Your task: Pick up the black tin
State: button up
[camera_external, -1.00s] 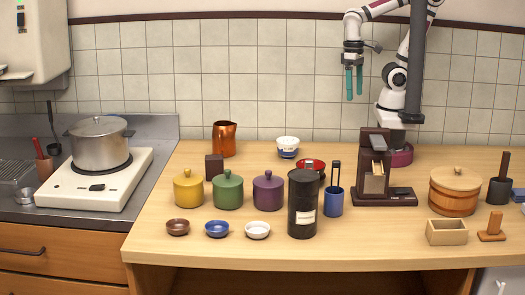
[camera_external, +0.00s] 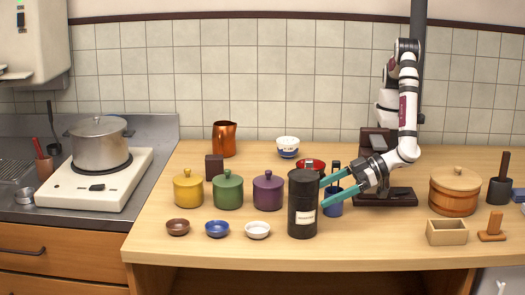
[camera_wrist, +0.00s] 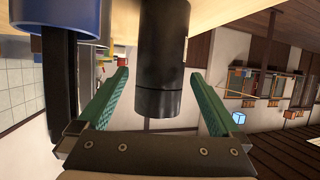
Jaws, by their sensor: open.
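The black tin (camera_external: 302,218) is a tall dark cylinder with a white label, upright near the front middle of the table. My gripper (camera_external: 333,190) reaches in from the right with its teal fingers pointing left at the tin. In the wrist view, the tin (camera_wrist: 162,60) shows between the two open fingers (camera_wrist: 158,95), with a gap to each finger. The fingers are not closed on it. Whether the fingertips pass beside the tin is hard to tell in the external view.
A blue cup (camera_external: 334,209) stands close right of the tin, partly hidden by my fingers. The table's front edge is near.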

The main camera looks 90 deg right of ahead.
aim_at(290, 208)
jog(key=x, duration=0.6)
jog(key=shift+w+a, duration=0.15)
jog(key=shift+w, duration=0.1)
jog(key=c, duration=1.3)
